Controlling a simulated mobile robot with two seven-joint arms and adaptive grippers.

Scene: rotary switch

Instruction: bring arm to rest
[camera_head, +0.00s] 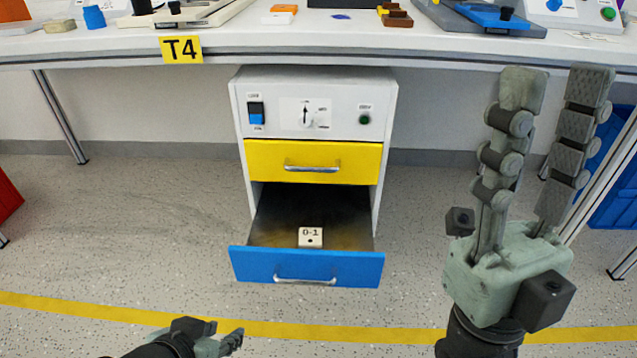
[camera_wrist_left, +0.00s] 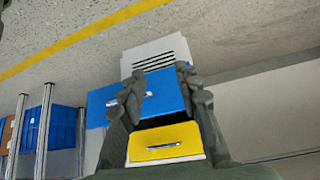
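The white cabinet (camera_head: 238,112) stands under the table and carries a rotary switch (camera_head: 306,114) with a dark pointer aimed roughly upward. My right gripper (camera_head: 556,75) is raised at the right, its fingers apart and nothing between them. My left gripper (camera_head: 230,342) is low at the bottom edge, mostly cut off in the head view. In the left wrist view my left gripper (camera_wrist_left: 163,80) has its fingertips apart, with the cabinet's drawers visible behind them. I see nothing held in it.
The yellow drawer (camera_head: 345,163) is shut. The blue drawer (camera_head: 255,266) is pulled out and holds a small white block (camera_head: 311,237) marked 0-1. A table (camera_head: 120,45) with several items spans the top. A blue crate (camera_head: 612,190) stands at the right.

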